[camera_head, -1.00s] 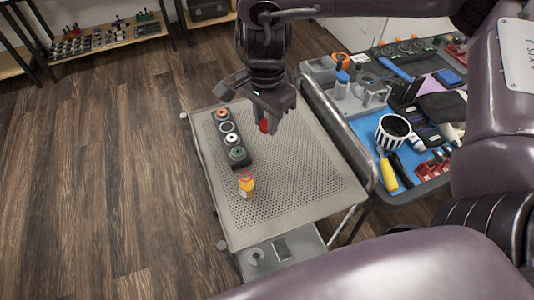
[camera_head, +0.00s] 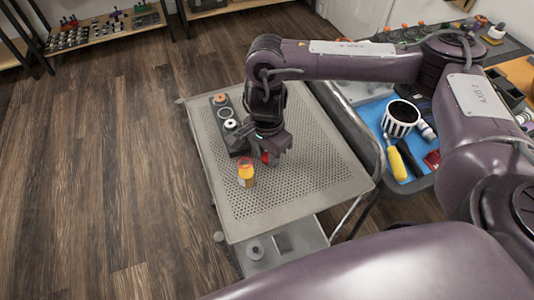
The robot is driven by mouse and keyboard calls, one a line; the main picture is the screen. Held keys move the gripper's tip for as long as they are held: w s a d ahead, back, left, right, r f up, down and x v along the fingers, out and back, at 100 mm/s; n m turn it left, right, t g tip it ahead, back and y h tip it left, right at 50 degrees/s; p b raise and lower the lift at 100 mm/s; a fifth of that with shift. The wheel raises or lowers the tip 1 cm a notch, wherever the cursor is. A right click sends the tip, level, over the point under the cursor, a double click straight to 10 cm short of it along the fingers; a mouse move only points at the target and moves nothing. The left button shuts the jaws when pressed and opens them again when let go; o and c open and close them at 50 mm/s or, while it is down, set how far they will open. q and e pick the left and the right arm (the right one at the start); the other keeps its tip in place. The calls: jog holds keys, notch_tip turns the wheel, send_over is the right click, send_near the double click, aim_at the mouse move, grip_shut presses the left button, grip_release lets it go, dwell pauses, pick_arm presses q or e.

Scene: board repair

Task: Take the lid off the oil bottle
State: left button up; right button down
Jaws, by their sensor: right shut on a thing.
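The oil bottle (camera_head: 246,174), small and orange-yellow, stands upright on the perforated top of the metal cart (camera_head: 310,190). Its top looks reddish-orange, too small to make out whether it is open. My right gripper (camera_head: 266,158) is just right of the bottle and apart from it, low over the cart top, pointing down. It is shut on a small red piece (camera_head: 265,157) that looks like a lid; the fingers hide most of it. I cannot tell whether that piece touches the cart. My left gripper is not in view.
A dark holder with several round rings (camera_head: 230,124) lies left of my right gripper, partly hidden by it. The cart's front and right areas are clear. A workbench at right holds a striped cup (camera_head: 400,120) and a yellow-handled screwdriver (camera_head: 396,163). Shelves stand at the back left.

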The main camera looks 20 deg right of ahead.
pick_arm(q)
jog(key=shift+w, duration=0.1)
pick_arm(e)
jog(key=shift+f, duration=0.15)
jog(key=c, duration=1.2)
grip_release()
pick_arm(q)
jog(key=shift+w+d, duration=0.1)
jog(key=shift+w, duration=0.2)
pick_arm(e)
jog(key=shift+o, duration=0.2)
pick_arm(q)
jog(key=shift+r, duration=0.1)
